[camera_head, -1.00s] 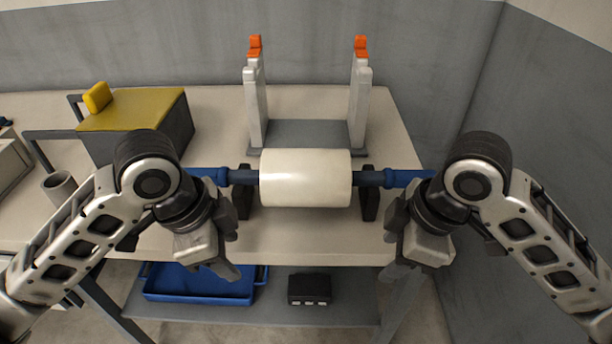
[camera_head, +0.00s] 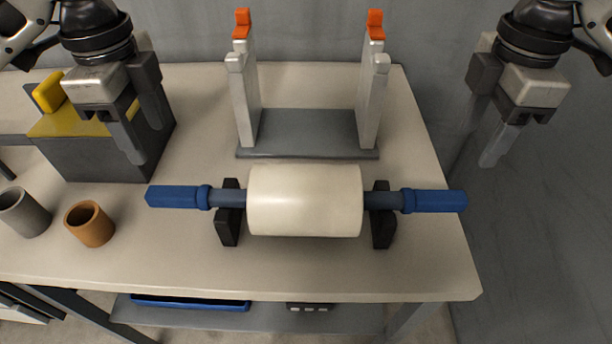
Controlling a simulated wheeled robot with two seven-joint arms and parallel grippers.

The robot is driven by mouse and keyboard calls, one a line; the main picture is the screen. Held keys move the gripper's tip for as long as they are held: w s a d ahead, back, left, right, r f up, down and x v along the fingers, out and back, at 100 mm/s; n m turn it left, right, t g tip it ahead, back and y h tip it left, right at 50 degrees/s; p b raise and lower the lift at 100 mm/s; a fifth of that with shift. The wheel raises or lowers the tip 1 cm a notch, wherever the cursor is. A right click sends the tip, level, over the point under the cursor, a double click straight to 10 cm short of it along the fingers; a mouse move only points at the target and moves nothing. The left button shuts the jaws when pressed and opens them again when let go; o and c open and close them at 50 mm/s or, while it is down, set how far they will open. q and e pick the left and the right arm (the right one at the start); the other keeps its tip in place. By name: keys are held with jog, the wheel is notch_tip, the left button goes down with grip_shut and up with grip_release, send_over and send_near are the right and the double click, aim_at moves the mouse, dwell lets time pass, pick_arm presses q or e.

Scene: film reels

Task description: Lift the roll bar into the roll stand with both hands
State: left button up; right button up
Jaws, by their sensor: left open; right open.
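The roll bar is a cream roll (camera_head: 304,200) on a dark shaft with a blue handle at each end, the left handle (camera_head: 177,197) and the right handle (camera_head: 436,201). It lies level across two black cradles (camera_head: 229,222) on the table. The roll stand (camera_head: 308,133) is behind it, with a grey base and two pale uprights topped with orange tips (camera_head: 376,24). My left gripper (camera_head: 146,138) is open and empty, up and left of the left handle. My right gripper (camera_head: 490,140) is open and empty, up and right of the right handle. Neither touches the bar.
A dark box with a yellow top (camera_head: 65,124) stands at the back left, behind my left gripper. A grey cup (camera_head: 24,213) and an orange-brown cup (camera_head: 89,224) stand at the left. A blue tray (camera_head: 190,303) is on the shelf below. The table front (camera_head: 300,277) is clear.

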aim_at(179, 204)
pick_arm(q)
jog(key=f, duration=1.6)
jog(key=shift+s, duration=0.3)
pick_arm(e)
jog(key=f, duration=1.6)
jog(key=shift+s, duration=0.3)
pick_arm(q)
jog(key=shift+c, duration=0.3)
pick_arm(e)
jog(key=shift+c, duration=0.3)
pick_arm(q)
jog(key=shift+r, duration=0.1)
grip_shut()
pick_arm(e)
grip_shut()
pick_arm(q)
jog(key=shift+r, duration=0.1)
pick_arm(e)
jog(key=shift+r, duration=0.2)
